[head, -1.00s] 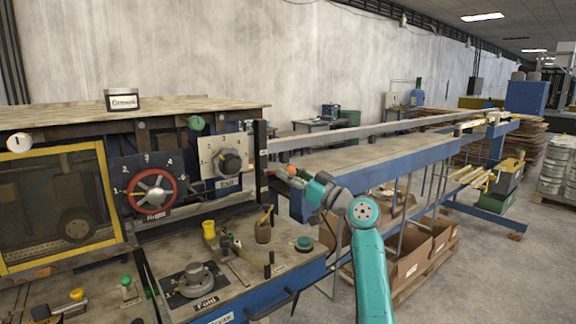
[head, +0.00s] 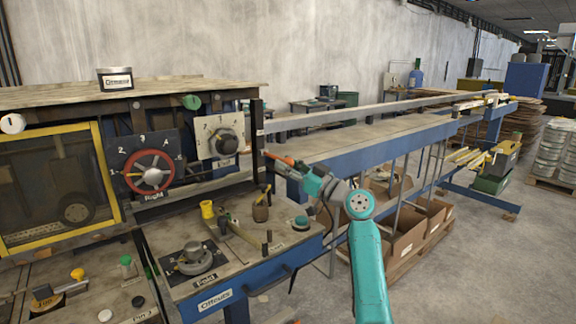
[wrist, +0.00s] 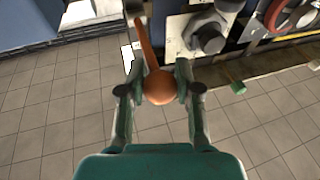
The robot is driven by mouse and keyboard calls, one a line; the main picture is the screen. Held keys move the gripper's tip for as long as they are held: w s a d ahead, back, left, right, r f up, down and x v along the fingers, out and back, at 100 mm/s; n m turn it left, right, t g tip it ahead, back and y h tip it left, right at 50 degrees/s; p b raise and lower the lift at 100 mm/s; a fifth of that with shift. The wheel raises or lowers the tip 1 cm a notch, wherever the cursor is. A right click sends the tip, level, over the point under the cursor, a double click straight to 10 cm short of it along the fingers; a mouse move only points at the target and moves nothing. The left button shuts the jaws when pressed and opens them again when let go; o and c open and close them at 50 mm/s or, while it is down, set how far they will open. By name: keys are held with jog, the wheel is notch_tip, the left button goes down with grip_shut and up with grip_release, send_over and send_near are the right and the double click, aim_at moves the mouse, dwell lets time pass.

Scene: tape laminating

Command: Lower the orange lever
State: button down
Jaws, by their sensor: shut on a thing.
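The orange lever (wrist: 145,45) shows in the wrist view as a thin shaft ending in a round orange knob (wrist: 158,87). The knob sits between the two fingers of my gripper (wrist: 157,82), which is shut on it. In the head view the orange lever (head: 281,159) sticks out from the right end of the machine, tilted slightly down towards my gripper (head: 297,164). The knob itself is largely hidden by the fingers there.
A grey dial (head: 226,142) and a red handwheel (head: 149,173) are left of the lever. A blue-edged conveyor table (head: 352,151) runs behind my gripper. Below is a bench with a yellow knob (head: 207,208) and a dial (head: 193,259).

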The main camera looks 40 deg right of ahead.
jog(key=c, duration=0.8)
grip_release()
jog(key=shift+w+f, duration=0.1)
jog(key=r+v, duration=0.1)
jog(key=v, duration=0.4)
jog(key=r+v, duration=0.1)
jog(key=v, duration=0.3)
jog(key=r+v, duration=0.1)
jog(key=v, duration=0.4)
jog(key=shift+s+d+f, duration=0.1)
jog(key=shift+s+d, duration=0.1)
jog(key=shift+s, duration=0.5)
jog(key=shift+s, duration=0.1)
